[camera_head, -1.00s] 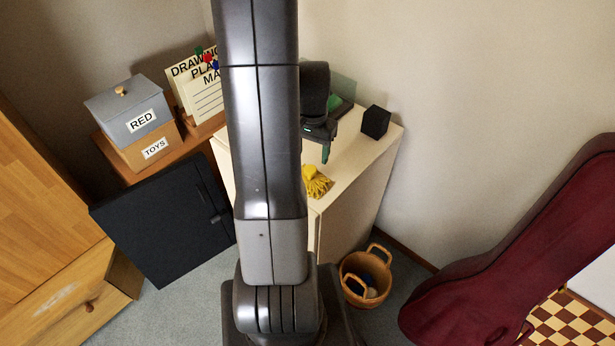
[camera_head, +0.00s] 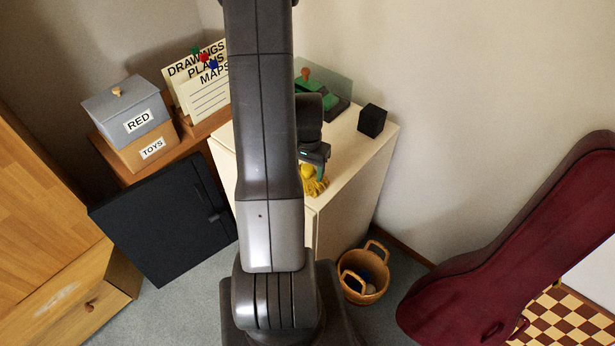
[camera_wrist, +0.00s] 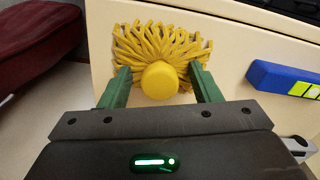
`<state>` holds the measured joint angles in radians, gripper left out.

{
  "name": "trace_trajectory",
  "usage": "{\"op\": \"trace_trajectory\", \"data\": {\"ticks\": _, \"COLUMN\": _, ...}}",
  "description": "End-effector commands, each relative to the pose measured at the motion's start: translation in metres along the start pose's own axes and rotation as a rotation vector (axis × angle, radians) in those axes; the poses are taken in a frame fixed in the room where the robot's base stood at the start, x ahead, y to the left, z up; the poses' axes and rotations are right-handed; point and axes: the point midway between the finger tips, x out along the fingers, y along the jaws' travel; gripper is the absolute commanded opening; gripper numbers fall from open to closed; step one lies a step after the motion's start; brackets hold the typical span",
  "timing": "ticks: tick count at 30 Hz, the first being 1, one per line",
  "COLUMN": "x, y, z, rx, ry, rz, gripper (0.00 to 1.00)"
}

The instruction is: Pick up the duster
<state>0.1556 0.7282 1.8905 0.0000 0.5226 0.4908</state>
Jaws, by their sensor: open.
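The duster is a yellow, many-stranded thing with a round knob. In the head view the duster (camera_head: 314,187) lies on the cream cabinet top near its front edge, partly hidden by my arm and gripper. In the wrist view the duster (camera_wrist: 162,58) shows its splayed strands, with the round knob toward me. My gripper (camera_wrist: 158,80) is open, with one green finger on each side of the knob. The fingers overlap the outer strands in the picture; I cannot tell if they touch. My gripper also shows in the head view (camera_head: 318,172), right above the duster.
A blue block (camera_wrist: 284,79) lies right of the duster in the wrist view. A black cube (camera_head: 372,121) and a green item (camera_head: 318,95) stand farther back on the cabinet (camera_head: 352,160). A wicker basket (camera_head: 364,275) stands on the floor beside it.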

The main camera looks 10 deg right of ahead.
Motion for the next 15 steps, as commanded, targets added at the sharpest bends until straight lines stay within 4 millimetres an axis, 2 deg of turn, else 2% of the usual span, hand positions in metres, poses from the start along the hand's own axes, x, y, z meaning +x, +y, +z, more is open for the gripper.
{"op": "trace_trajectory", "data": {"ticks": 3, "x": -0.0001, "y": 0.0001, "z": 0.0, "rx": 0.0, "ry": 0.0, "rz": 0.0, "gripper": 0.57}}
{"op": "trace_trajectory", "data": {"ticks": 9, "x": -0.0003, "y": 0.0, "z": 0.0, "rx": 0.0, "ry": 0.0, "rz": 0.0, "gripper": 0.18}}
{"op": "trace_trajectory", "data": {"ticks": 11, "x": -0.0003, "y": 0.0, "z": 0.0, "rx": 0.0, "ry": 0.0, "rz": 0.0, "gripper": 0.08}}
{"op": "trace_trajectory", "data": {"ticks": 15, "x": -0.0004, "y": 0.0, "z": -0.0001, "rx": 0.0, "ry": 0.0, "rz": 0.0, "gripper": 0.08}}
